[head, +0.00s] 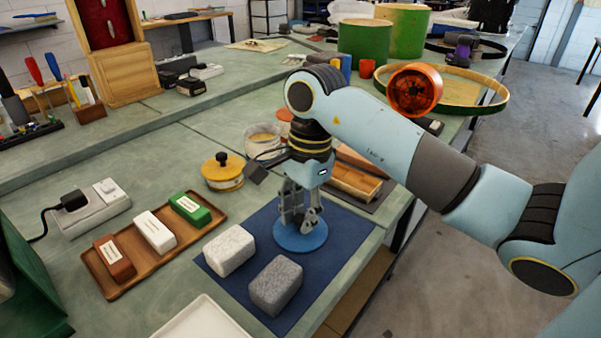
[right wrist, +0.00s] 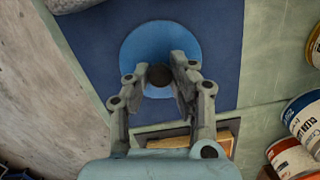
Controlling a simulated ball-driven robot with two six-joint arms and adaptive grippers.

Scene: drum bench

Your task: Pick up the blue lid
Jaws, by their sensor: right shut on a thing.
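The blue lid (head: 300,238) is a round disc on the dark blue mat (head: 336,256) in the head view. I cannot tell whether the lid touches the mat. My left gripper is in neither view.
A white block (head: 229,250) and a grey block (head: 276,285) stand on the mat beside the lid. A wooden tray (head: 135,283) holds three coloured blocks. A yellow lidded tin (head: 222,176) and a wooden box (head: 352,183) stand behind.

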